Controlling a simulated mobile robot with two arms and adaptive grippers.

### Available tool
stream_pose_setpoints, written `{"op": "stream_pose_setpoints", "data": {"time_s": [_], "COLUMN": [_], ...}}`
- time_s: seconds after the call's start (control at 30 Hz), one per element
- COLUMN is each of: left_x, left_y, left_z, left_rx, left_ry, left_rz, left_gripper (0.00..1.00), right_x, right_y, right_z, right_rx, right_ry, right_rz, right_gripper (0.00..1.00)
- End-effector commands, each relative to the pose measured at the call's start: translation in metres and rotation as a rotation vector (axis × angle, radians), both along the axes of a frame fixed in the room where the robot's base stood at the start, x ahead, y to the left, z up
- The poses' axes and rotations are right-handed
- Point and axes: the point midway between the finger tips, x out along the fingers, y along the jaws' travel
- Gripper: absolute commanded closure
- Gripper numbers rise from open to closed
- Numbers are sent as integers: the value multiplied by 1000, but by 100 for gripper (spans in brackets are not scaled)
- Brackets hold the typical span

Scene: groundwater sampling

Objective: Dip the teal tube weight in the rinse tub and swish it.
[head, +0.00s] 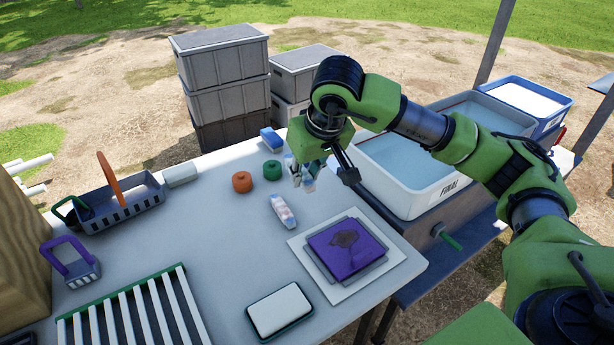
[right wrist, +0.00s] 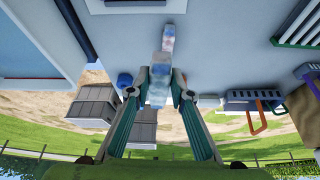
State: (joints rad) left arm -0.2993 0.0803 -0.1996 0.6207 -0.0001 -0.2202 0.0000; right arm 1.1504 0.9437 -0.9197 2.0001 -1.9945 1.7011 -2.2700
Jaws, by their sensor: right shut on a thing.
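My right gripper (head: 322,180) is over the table's right side, left of the FINAL tub. In the right wrist view (right wrist: 160,88) its fingers are shut on a mottled white, blue and pink piece (right wrist: 159,93). A similar mottled piece (head: 283,210) lies on the table. A teal ring-like piece (head: 272,170) sits beside an orange one (head: 242,182); I cannot tell if it is the tube weight. A white tub labelled FINAL (head: 428,200) holds water. A second water tub (head: 515,124) stands behind it; I cannot tell which is for rinsing. My left gripper is not in view.
A blue-rimmed tub (head: 560,112) stands farther back. On the table are a purple pad on a white board (head: 310,262), a white block in a dark tray (head: 262,334), a slatted rack (head: 182,290) and a grey basket (head: 148,204). Grey crates (head: 225,55) are stacked behind.

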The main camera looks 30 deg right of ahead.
Motion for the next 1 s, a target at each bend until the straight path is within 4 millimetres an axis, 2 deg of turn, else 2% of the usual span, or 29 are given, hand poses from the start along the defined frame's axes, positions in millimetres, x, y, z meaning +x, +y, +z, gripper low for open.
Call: {"op": "stream_pose_setpoints", "data": {"time_s": [0.03,0.1,0.6,1.0], "left_x": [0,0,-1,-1], "left_y": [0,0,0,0], "left_z": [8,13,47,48], "left_rx": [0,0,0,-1], "left_ry": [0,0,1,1], "left_rz": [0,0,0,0], "left_gripper": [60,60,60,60], "right_x": [1,1,1,0], "right_y": [0,0,0,0], "right_z": [11,20,75,76], "right_rx": [0,0,1,1], "right_ry": [-2,-3,-3,-1], "right_rz": [0,0,0,0], "right_gripper": [100,100,100,100]}}
